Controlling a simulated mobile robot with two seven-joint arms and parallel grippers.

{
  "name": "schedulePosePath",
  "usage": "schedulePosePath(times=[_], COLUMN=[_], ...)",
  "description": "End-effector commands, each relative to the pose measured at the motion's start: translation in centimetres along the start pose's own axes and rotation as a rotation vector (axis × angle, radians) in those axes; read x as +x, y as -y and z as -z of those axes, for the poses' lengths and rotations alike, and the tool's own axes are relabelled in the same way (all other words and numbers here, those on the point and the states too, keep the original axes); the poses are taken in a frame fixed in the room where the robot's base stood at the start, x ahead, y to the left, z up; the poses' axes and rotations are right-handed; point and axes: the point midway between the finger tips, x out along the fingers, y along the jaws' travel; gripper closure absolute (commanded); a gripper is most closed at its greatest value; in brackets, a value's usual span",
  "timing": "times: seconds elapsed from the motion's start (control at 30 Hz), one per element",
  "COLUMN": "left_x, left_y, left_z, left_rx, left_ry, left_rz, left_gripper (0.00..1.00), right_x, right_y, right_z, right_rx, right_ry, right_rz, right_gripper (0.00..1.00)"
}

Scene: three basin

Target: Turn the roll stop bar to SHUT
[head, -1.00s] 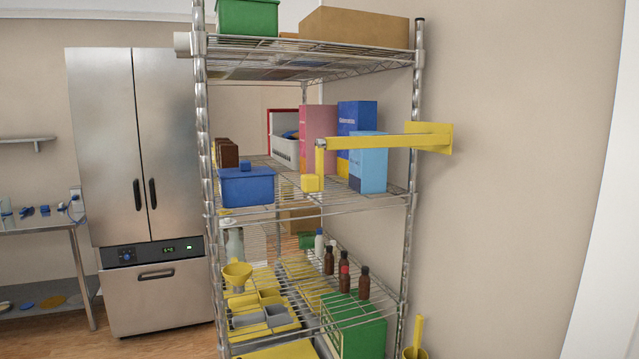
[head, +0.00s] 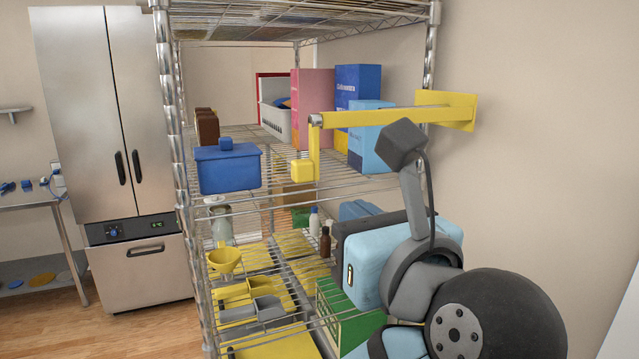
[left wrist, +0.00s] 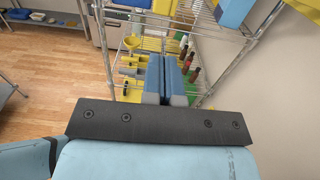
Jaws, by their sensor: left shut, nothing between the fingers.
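The roll stop bar (head: 385,116) is yellow. It runs level from a yellow wall bracket (head: 459,112) at the right, across the front of the shelf rack, to a short drop arm with a yellow block (head: 302,171) at its left end. My left gripper (head: 358,210) is below the bar, in front of the rack, apart from the bar and block. Its blue fingers are partly hidden behind its dark plate. In the left wrist view its fingers (left wrist: 169,77) are together and hold nothing. My right gripper is not in view.
The wire shelf rack (head: 184,195) has steel posts. A blue bin (head: 228,168) and a light blue box (head: 371,135) stand on the shelf behind the bar. Yellow trays and a funnel (head: 225,262) are lower. A steel cabinet (head: 109,120) stands left. Floor left is open.

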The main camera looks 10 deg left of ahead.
Motion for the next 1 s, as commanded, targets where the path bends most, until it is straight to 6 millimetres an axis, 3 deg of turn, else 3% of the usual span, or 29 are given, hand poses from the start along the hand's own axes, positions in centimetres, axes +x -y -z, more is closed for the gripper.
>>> schedulePosePath(times=[0.17,0.6,0.8,1.0], left_x=[2.3,11.2,13.3,13.9], left_y=[-0.1,-0.1,-0.1,0.0], left_z=[-0.2,-0.2,-0.1,0.0], left_rx=[0.004,0.005,0.003,0.001], left_ry=[0.002,-0.002,-0.001,-0.001], left_rz=[-0.006,-0.004,-0.002,-0.002], left_gripper=[1.00,1.00,1.00,1.00], right_x=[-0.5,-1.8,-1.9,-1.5], right_y=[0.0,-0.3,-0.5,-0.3], right_z=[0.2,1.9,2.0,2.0], right_rx=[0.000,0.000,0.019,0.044], right_ry=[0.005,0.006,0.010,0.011], right_rz=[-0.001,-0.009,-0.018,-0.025], right_gripper=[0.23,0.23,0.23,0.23])
